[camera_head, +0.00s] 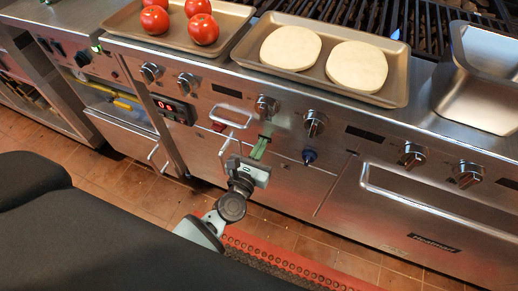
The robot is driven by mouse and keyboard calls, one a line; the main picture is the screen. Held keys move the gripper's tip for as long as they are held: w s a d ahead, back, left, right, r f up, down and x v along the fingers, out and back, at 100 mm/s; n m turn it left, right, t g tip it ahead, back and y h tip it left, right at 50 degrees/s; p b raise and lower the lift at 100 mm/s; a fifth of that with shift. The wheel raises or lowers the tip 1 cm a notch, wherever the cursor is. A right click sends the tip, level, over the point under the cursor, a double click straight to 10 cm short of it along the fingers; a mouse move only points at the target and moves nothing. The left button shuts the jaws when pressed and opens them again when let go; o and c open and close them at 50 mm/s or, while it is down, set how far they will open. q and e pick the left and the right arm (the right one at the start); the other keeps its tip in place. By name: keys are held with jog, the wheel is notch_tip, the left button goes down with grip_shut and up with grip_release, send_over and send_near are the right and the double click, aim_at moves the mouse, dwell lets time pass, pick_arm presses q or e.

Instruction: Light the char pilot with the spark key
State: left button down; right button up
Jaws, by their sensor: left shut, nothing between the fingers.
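The char grill's steel front panel (336,150) runs across the middle of the head view, with round control knobs such as one knob (266,105) and another to its right (315,123). My left gripper (260,148) is at the panel, below the first knob. Its greenish fingers are shut and point at the panel; I cannot tell if they touch it. A small dark blue piece (309,156) sticks out of the panel to the right of the gripper. I cannot tell if it is the spark key. My right gripper is not in view.
A tray (397,93) with two pale round patties and a tray (234,12) with several tomatoes stand on the counter. A steel pan (490,85) is at the right. Door handles stick out, such as a long one (430,207). A red mat (285,262) lies below.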

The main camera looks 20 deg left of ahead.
pick_arm(q)
jog(key=shift+w+r, duration=0.3)
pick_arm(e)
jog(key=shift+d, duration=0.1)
pick_arm(q)
jog(key=shift+a, duration=0.1)
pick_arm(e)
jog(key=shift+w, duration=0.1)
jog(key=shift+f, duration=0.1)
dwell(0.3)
